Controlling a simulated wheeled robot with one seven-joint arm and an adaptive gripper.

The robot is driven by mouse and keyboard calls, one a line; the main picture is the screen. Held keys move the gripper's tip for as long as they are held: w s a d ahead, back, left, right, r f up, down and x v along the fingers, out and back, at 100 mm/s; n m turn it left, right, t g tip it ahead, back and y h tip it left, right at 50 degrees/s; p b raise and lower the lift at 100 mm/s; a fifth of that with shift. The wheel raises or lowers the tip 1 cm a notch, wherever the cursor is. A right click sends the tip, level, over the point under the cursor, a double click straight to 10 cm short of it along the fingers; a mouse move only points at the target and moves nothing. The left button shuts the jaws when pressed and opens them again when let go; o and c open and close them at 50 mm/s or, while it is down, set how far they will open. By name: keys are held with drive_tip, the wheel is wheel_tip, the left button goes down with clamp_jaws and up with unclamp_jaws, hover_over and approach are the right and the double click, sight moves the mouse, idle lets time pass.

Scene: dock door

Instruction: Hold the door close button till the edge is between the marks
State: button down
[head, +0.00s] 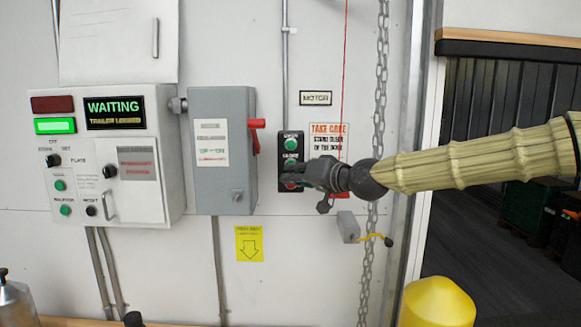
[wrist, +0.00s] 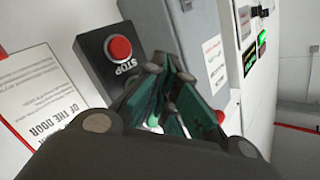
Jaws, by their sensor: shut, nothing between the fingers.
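The black button station (head: 282,150) hangs on the white wall, with a green button (head: 291,143) at the top and another green button (head: 290,167) below it. A red STOP button is at the bottom, partly hidden in the head view and clear in the wrist view (wrist: 119,48). My gripper (head: 287,176) is shut and empty, its tips in front of the station's lower half. In the wrist view its fingers (wrist: 160,88) hide the buttons beyond STOP; contact cannot be told. I cannot make out the marks.
A grey switch box (head: 222,150) with a red handle stands left of the station. A yellow bollard (head: 438,302) stands below at the right.

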drive_tip(key=s+b, duration=0.1)
drive_tip(key=s, duration=0.4)
idle(0.3)
drive_tip(key=shift+w, duration=0.1)
